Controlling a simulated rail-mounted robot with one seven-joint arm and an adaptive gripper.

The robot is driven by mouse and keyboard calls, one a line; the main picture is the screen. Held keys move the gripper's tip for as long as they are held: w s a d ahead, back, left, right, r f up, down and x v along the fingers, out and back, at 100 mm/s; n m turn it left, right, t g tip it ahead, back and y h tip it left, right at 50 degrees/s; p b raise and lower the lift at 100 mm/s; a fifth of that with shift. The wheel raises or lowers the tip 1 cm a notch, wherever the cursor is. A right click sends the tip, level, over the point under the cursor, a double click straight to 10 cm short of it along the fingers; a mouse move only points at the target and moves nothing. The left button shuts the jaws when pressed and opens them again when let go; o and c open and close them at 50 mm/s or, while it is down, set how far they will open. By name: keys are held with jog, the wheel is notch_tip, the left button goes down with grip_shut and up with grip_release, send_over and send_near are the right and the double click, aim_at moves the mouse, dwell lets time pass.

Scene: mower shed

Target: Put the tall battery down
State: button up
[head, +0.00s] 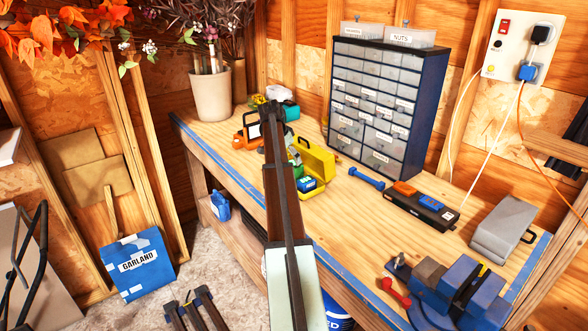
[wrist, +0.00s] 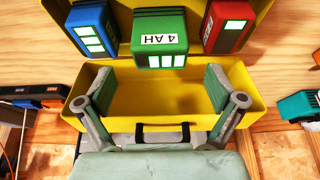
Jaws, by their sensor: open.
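A yellow case (wrist: 258,122) stands open on the bench; it also shows in the head view (head: 318,155). In the wrist view a green battery marked 4 AH (wrist: 160,38) stands at the case between a blue battery (wrist: 92,32) and a red battery (wrist: 226,25). The blue one also shows in the head view (head: 307,184). I cannot tell which is the tall battery. My gripper (wrist: 158,86) is open and empty. Its fingers are spread in front of the empty, handled half of the case, apart from the batteries. In the head view my arm hides part of the case.
A black and orange charger (head: 424,206) and a blue dumbbell-shaped thing (head: 367,178) lie to the right of the case. A drawer cabinet (head: 378,105) stands behind. A blue vise (head: 460,290) is at the front right. Bare bench lies in front of the charger.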

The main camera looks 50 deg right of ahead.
jog(key=v, duration=0.4)
jog(key=shift+a+r+b, duration=0.1)
jog(key=shift+r+b, duration=0.15)
jog(key=shift+b, duration=0.15)
